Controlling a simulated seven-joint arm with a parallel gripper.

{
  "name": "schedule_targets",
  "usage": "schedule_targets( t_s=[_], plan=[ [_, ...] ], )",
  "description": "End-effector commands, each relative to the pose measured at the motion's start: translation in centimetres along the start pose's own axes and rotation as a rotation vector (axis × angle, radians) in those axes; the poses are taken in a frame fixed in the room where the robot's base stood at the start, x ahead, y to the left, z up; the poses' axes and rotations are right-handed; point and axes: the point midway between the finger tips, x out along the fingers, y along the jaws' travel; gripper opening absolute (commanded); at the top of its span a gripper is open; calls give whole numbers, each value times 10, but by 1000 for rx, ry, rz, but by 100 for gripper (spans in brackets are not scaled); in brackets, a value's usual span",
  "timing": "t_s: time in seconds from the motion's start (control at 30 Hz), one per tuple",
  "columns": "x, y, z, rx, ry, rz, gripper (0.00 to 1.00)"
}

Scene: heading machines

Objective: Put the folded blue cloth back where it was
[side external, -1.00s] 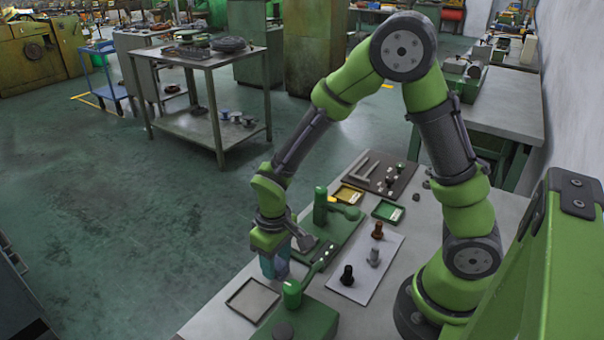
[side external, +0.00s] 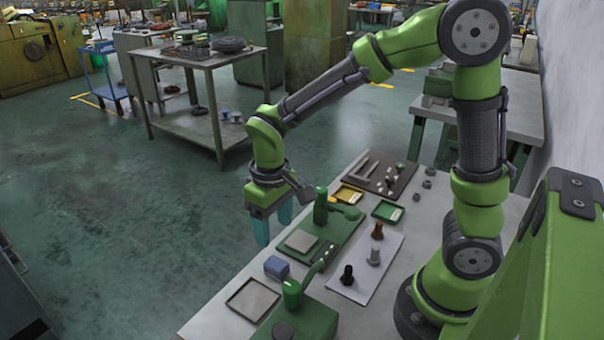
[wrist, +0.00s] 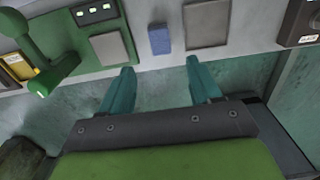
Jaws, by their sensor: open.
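The folded blue cloth (side external: 277,267) is a small blue block-like bundle. It lies on the grey table near the edge, between a shallow grey tray (side external: 252,300) and a green fixture with a grey plate (side external: 301,241). In the wrist view the cloth (wrist: 159,40) lies beyond the fingertips, apart from them. My gripper (side external: 274,234), with teal fingers, is open and empty, raised beyond the table's edge. It also shows in the wrist view (wrist: 160,68), with a wide gap between its fingers.
A green lever device (side external: 292,295) stands close to the cloth at the near end. A white sheet (side external: 375,277) with several dark, grey and brown pegs lies to the right. Yellow (side external: 347,195) and green (side external: 388,211) trays and a dark board sit farther back. The tray beside the cloth looks empty.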

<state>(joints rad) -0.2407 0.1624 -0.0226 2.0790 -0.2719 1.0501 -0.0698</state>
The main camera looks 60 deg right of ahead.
Motion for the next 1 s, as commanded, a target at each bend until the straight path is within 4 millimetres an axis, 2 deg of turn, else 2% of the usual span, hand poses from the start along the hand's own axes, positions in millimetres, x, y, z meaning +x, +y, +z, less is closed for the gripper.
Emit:
schedule_targets(
  t_s=[0.3,0.5,0.6,0.8,1.0],
  plan=[
    [-38,6,8,38,60,-32,63],
    [-88,24,40,164,269,-140,63],
    [-107,31,60,228,380,-192,63],
    [-125,40,87,316,542,-260,63],
    [-128,41,94,342,590,-281,63]
  ],
)
